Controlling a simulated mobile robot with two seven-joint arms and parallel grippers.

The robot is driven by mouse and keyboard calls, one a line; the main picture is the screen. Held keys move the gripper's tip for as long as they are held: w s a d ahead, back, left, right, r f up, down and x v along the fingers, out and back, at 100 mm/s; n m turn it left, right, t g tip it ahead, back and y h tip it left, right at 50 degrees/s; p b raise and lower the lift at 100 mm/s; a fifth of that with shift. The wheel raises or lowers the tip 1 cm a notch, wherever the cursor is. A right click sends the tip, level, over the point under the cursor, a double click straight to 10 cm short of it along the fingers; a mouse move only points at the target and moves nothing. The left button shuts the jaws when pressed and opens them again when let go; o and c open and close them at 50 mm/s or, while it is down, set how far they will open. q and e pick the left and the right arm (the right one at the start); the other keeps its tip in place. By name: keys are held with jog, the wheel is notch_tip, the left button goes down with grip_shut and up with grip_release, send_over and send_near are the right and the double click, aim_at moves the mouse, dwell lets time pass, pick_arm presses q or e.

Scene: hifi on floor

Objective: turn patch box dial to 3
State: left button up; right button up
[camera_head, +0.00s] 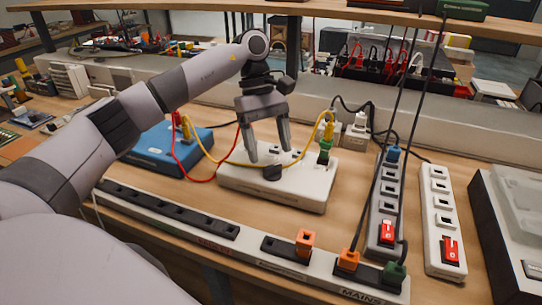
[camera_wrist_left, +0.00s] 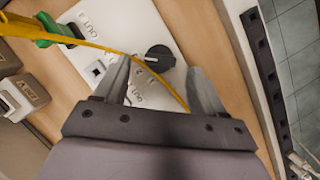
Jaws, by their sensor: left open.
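The patch box (camera_head: 315,190) is a white box on the wooden bench, near the middle of the head view. Its dial (camera_head: 272,172) is a round black knob on the top face; in the left wrist view the dial (camera_wrist_left: 160,57) shows beyond my fingers. The number it points to cannot be read. My left gripper (camera_head: 269,153) points down over the box, its fingers spread and empty. In the left wrist view the dial appears between the fingertips (camera_wrist_left: 158,68); whether they touch it cannot be told. My right gripper is not in view.
A yellow cable (camera_head: 222,160) passes across the box by my fingers. A green plug (camera_head: 325,147) stands at its right end. A blue box (camera_head: 160,152) with a red cable is at left. Power strips (camera_head: 440,205) lie right; a long strip (camera_head: 170,210) runs along the front.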

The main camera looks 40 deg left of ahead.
pick_arm(q)
jog(key=v, duration=0.4)
dwell(0.4)
